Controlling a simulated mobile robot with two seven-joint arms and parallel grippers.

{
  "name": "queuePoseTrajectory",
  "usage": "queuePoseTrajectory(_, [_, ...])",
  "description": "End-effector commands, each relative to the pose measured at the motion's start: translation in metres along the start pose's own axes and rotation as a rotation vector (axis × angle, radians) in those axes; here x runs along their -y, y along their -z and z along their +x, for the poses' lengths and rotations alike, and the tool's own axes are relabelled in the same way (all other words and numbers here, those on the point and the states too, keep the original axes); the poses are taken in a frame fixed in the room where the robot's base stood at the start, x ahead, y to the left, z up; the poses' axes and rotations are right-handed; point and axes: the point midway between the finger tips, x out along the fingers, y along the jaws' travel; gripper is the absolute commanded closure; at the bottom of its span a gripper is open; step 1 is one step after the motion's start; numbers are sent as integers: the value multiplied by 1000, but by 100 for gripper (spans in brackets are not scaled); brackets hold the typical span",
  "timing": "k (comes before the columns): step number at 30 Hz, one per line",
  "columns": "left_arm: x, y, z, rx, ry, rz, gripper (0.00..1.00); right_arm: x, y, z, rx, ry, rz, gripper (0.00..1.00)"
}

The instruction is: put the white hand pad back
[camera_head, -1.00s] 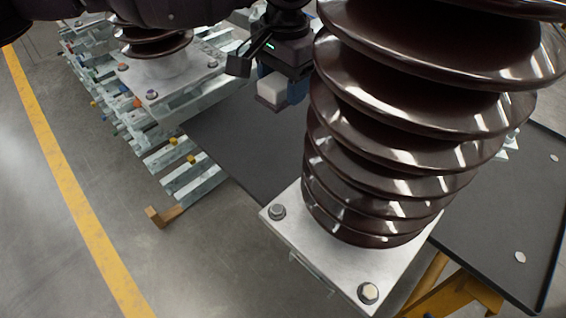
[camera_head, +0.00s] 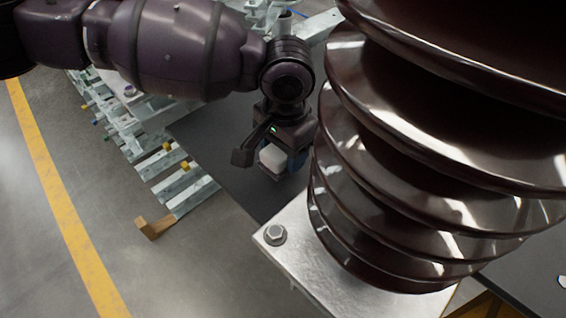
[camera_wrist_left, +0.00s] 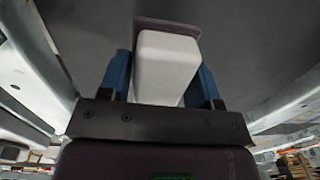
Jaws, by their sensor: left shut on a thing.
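The white hand pad (camera_head: 273,157) is a small white block with a darker plate along one side. My left gripper (camera_head: 283,163) is shut on it and holds it over the dark grey table top (camera_head: 225,135), left of the large brown insulator. In the left wrist view the white hand pad (camera_wrist_left: 167,68) sits between the two blue fingers of the left gripper (camera_wrist_left: 165,80), with the dark plate at its far end. I cannot tell whether the pad touches the table. My right gripper is not in view.
A large ribbed brown insulator (camera_head: 400,150) on a metal base plate (camera_head: 300,260) fills the right side and hides much of the table. Pale metal frames (camera_head: 180,185) stand at the left. A yellow line (camera_head: 60,200) runs along the floor.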

Motion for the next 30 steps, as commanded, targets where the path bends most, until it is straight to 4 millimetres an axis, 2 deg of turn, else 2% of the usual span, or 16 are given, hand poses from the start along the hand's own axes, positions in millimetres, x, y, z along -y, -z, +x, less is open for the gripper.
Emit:
queuePoseTrajectory(9, [-2, -1, 42, 6, -5, 1, 61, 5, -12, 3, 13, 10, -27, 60])
queuePoseTrajectory(14, [-1, 0, 42, 0, 1, 0, 64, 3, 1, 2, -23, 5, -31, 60])
queuePoseTrajectory(22, [-2, 0, 42, -1, 2, -1, 64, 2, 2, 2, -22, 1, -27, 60])
queuePoseTrajectory(23, [-1, 0, 42, -1, 2, 0, 39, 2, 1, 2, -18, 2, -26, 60])
queuePoseTrajectory(24, [-2, 0, 43, -1, 2, 0, 33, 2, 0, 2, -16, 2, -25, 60])
queuePoseTrajectory(27, [-2, 0, 43, 0, 1, 0, 18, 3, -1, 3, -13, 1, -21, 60])
queuePoseTrajectory(30, [-2, 0, 43, 0, 1, 0, 17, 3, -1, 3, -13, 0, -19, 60])
